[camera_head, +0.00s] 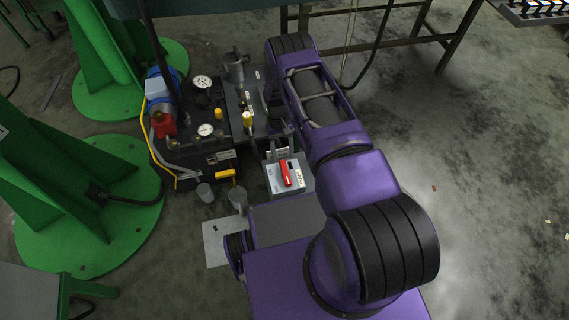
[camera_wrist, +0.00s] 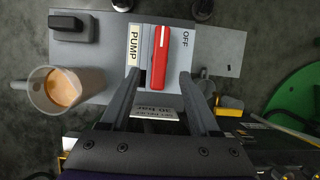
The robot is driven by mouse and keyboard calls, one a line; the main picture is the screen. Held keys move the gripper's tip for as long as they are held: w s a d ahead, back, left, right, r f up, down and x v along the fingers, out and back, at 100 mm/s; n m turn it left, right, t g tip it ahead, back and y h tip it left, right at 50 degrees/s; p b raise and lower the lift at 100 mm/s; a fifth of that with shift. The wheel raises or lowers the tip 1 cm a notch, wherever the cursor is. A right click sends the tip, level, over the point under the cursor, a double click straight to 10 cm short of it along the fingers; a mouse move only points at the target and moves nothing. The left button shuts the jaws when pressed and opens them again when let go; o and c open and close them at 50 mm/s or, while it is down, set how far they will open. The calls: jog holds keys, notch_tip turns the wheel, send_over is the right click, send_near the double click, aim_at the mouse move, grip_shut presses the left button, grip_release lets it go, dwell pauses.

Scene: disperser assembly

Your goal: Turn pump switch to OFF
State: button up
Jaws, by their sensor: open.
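The pump switch is a red handle (camera_head: 286,174) on a light grey box (camera_head: 273,181), low on the floor in front of the pump unit. In the wrist view the red handle (camera_wrist: 159,58) stands upright in the picture, between a "PUMP" label (camera_wrist: 134,45) on its left and the word "OFF" (camera_wrist: 186,39) on its right. My gripper (camera_wrist: 160,77) is open, with one finger on each side of the handle's lower part. I cannot tell whether either finger touches it. In the head view my gripper (camera_head: 281,147) is just behind the switch box, partly hidden by my arm.
A cup with brown liquid (camera_wrist: 62,88) stands left of the box in the wrist view. Green column bases (camera_head: 95,225) stand at left. The floor at right is mostly clear.

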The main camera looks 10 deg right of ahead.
jog(key=v, duration=1)
jog(key=shift+r, duration=0.15)
jog(key=shift+w+p, duration=0.2)
jog(key=shift+p, duration=0.1)
